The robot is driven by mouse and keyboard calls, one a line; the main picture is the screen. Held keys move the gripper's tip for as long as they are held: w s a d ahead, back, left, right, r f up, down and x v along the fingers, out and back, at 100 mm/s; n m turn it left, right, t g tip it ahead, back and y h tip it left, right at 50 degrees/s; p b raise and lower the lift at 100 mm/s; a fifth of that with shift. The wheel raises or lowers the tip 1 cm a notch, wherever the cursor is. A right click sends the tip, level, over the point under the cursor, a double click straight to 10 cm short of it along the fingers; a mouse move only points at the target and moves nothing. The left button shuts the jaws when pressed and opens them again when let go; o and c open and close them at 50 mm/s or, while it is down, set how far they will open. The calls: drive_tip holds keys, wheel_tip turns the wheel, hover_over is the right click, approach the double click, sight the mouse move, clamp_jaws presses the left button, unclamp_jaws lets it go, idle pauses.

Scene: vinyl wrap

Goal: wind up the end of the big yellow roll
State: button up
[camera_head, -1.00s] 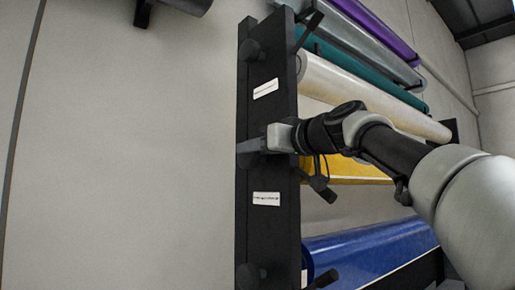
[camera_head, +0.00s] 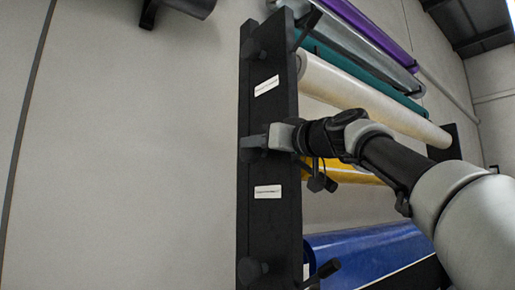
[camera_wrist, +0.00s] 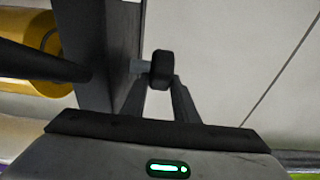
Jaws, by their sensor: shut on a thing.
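The big yellow roll (camera_head: 345,173) lies across the rack, partly hidden behind my arm in the head view. Its end also shows at the upper left of the wrist view (camera_wrist: 38,42). My gripper (camera_head: 256,141) is at the black upright post, level with the yellow roll. In the wrist view, my gripper (camera_wrist: 160,84) is shut on a black knob (camera_wrist: 162,68) that stands out from the post on a short grey shaft. The yellow roll's loose edge cannot be made out.
The black post (camera_head: 268,225) carries white labels and more knobs. A white roll (camera_head: 370,98) and teal, grey and purple rolls are above; a blue roll (camera_head: 365,252) is below. Dark arms stick out from the rack near my wrist.

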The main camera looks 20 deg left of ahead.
drive_tip(key=o, duration=0.8)
drive_tip(key=shift+d, duration=0.1)
drive_tip(key=b+v, duration=0.8)
drive_tip(key=v, duration=0.9)
drive_tip(key=shift+s+d, duration=0.1)
drive_tip(key=shift+s, duration=0.1)
